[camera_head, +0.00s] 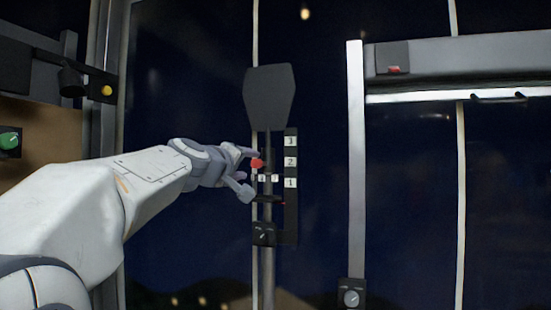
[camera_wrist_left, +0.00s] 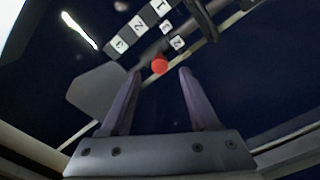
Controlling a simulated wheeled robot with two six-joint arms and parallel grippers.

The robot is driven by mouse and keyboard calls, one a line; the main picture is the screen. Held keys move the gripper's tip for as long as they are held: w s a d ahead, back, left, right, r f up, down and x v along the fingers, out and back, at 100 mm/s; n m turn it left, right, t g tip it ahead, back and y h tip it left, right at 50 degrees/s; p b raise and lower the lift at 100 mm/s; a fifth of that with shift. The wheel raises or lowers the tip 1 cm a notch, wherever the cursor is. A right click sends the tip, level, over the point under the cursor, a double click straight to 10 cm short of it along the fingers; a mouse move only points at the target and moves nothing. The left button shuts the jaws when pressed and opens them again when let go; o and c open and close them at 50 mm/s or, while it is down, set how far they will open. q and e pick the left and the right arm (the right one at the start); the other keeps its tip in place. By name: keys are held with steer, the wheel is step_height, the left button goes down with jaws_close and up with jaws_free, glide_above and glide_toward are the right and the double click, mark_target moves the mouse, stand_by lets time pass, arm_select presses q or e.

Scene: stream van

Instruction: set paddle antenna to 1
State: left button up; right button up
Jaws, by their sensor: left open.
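The paddle antenna (camera_head: 269,97) is a dark flat paddle at the top of a vertical pole; it also shows in the wrist view (camera_wrist_left: 98,92). A dark scale strip (camera_head: 291,215) with white labels 3, 2 and 1 from top to bottom stands right of the pole. A red knob (camera_head: 257,163) sits on the pole about level with label 2. My left gripper (camera_head: 249,173) is open at the knob, coming from the left. In the wrist view the red knob (camera_wrist_left: 159,65) lies between the fingertips, with gaps at both sides. My right gripper is out of view.
A small dark dial (camera_head: 264,235) sits low on the pole. A pale vertical post (camera_head: 355,160) with a dial (camera_head: 351,298) stands to the right. A yellow button (camera_head: 106,90) and a green knob (camera_head: 9,139) are at the left.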

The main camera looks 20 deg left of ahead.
mark_target(261, 164)
arm_select(q)
steer(key=shift+w+a+r, duration=0.15)
steer(key=shift+w+r, duration=0.1)
steer(key=shift+w, duration=0.2)
steer(key=w+p, duration=0.4)
steer(key=w, duration=0.4)
steer(key=shift+w+d, duration=0.15)
steer(key=shift+d, duration=0.05)
steer(key=shift+w+f, duration=0.15)
steer(key=shift+w, duration=0.4)
jaws_close()
steer(key=shift+f, duration=0.1)
